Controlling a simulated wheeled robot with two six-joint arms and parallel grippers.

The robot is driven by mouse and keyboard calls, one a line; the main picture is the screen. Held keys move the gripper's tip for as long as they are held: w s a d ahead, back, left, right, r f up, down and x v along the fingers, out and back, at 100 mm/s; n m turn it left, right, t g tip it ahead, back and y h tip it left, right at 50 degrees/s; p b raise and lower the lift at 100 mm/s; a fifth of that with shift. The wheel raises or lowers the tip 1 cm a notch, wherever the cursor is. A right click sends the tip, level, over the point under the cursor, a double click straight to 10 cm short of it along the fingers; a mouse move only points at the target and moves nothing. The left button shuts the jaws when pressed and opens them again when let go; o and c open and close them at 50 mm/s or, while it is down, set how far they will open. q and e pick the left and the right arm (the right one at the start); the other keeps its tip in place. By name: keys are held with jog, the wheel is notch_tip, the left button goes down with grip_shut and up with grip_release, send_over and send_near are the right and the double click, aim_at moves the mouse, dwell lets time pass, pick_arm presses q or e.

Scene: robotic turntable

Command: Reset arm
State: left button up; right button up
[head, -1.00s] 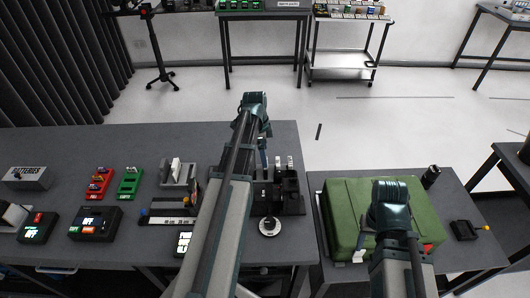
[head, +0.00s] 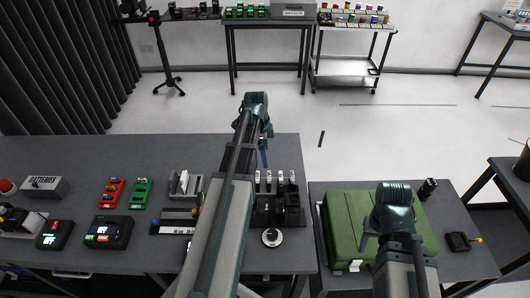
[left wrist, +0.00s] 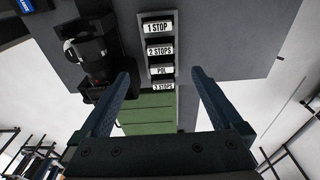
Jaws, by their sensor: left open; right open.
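My left arm reaches up the middle of the head view. My right gripper (head: 368,236) is at the lower right, over the green case (head: 345,215). One of its fingers shows at the left of the wrist; the rest is hidden. It is open, and no held object shows.
A row of labelled filters (head: 275,178) stands behind a black device (head: 281,207), right of my left arm. They show in the left wrist view as labels (left wrist: 158,50). A round dial (head: 271,237) sits in front. Control boxes (head: 108,232) crowd the left side. Open floor lies beyond the table.

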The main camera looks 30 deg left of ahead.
dwell(0.3)
pick_arm(q)
jog(key=s+d+f+n+b, duration=0.1)
jog(key=d, duration=0.4)
jog(key=s+d+f+n+b, duration=0.1)
jog(key=s+d, duration=0.1)
jog(key=d, duration=0.4)
jog(key=s+d+f+n+g+b, duration=0.1)
jog(key=d+f, duration=0.1)
jog(key=d, duration=0.4)
jog(key=shift+s+y+b, duration=0.3)
jog(key=shift+y+b, duration=0.05)
jog(key=shift+y, duration=0.05)
jog(key=s+d+f+n+b, duration=0.1)
jog(key=s+d+n+b, duration=0.1)
jog(key=s+d, duration=0.3)
jog(key=s+d+f+n+y+b, duration=0.1)
jog(key=s+d+f+n, duration=0.1)
jog(key=s+d, duration=0.4)
jog(key=d+n, duration=0.1)
jog(key=d, duration=0.3)
jog(key=shift+f+y+b, duration=0.25)
jog(key=shift+y+b, duration=0.05)
jog(key=shift+b, duration=0.05)
jog(key=shift+a, duration=0.1)
dwell(1.1)
